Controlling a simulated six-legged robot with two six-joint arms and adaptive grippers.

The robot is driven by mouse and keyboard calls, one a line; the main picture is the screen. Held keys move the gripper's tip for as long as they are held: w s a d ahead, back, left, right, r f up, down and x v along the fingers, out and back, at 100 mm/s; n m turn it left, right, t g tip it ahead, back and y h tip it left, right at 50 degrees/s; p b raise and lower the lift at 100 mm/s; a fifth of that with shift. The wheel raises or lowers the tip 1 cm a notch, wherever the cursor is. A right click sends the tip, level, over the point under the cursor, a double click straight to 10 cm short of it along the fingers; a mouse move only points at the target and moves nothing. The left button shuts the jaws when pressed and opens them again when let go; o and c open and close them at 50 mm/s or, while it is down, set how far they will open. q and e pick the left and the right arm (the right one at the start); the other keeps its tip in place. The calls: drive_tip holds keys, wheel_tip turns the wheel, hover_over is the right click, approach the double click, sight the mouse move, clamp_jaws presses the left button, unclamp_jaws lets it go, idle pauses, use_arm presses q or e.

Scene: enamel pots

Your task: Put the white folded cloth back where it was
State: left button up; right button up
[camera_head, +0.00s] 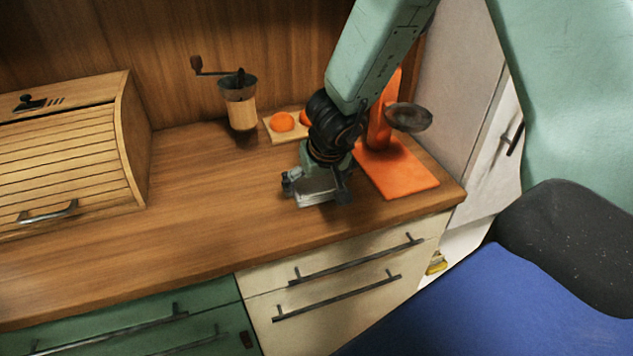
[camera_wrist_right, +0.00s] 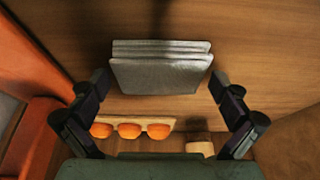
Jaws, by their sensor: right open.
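The folded cloth (camera_head: 318,198) looks pale grey-white and lies on the wooden counter near its front edge, partly hidden under my right gripper (camera_head: 317,190). In the right wrist view the cloth (camera_wrist_right: 160,72) shows as a stack of flat layers. There my right gripper (camera_wrist_right: 160,84) is open, with one finger on each side of the cloth and a gap visible at both sides. I cannot tell how high the fingertips are above the counter. My left gripper is in neither view.
An orange scale-like stand (camera_head: 400,172) with a dark bowl (camera_head: 408,117) stands right of my gripper. Behind are a small board with orange fruits (camera_head: 283,121) and a coffee grinder (camera_head: 240,105). A wooden bread box (camera_head: 70,160) stands left. The counter between is clear.

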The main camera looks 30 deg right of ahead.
drive_tip(key=shift+a+r, duration=0.1)
drive_tip(key=shift+r, duration=0.3)
drive_tip(key=p+v, duration=0.7)
drive_tip(key=v, duration=0.5)
drive_tip(key=shift+p, duration=0.4)
drive_tip(key=shift+f, duration=0.25)
drive_tip(key=b+x, duration=0.7)
drive_tip(key=x, duration=0.3)
drive_tip(key=shift+f, duration=0.3)
drive_tip(key=shift+b+x, duration=0.45)
drive_tip(key=shift+x, duration=0.45)
drive_tip(key=shift+r, duration=0.2)
